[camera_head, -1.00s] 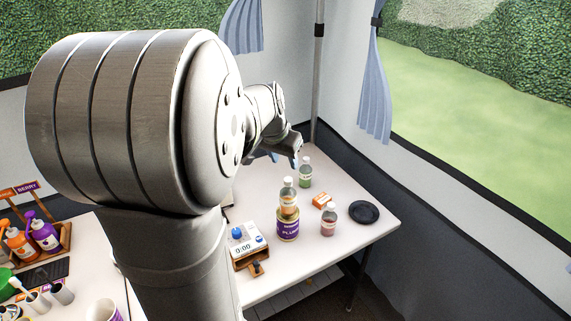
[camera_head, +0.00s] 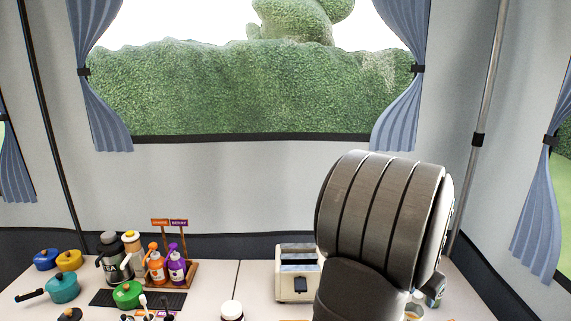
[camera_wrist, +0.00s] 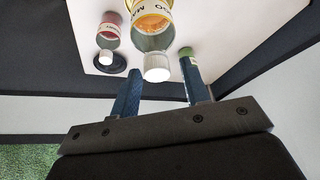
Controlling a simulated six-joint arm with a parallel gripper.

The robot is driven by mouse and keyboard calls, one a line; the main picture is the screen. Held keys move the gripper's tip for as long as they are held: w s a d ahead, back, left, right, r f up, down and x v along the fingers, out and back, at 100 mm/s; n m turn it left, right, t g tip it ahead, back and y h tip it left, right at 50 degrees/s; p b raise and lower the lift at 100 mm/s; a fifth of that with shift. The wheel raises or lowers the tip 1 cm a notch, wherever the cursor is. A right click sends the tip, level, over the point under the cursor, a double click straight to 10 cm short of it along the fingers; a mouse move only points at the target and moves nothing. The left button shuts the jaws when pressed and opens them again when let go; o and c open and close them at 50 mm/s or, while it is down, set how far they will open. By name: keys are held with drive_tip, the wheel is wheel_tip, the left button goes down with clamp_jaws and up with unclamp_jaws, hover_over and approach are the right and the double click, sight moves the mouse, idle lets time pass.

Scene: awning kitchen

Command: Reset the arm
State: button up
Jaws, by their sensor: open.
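My gripper (camera_wrist: 160,80) shows in the wrist view with its two dark blue fingers apart. Nothing is visibly clamped between them. A bottle with a white cap (camera_wrist: 157,68) and orange contents (camera_wrist: 153,24) appears beyond the fingertips, its cap lined up with the gap. A green item (camera_wrist: 187,52) shows beside the right fingertip; whether they touch is unclear. In the head view, my thick grey arm stands at lower right and hides most of what lies behind it. My fingers cannot be made out there.
A red bottle (camera_wrist: 109,30) and a black round dish (camera_wrist: 107,62) sit on the white table (camera_wrist: 88,12). In the head view, a toaster (camera_head: 297,272) stands left of my arm.

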drive_tip(key=shift+x, duration=1.05)
drive_tip(key=shift+r, duration=1.95)
drive_tip(key=shift+f, duration=0.1)
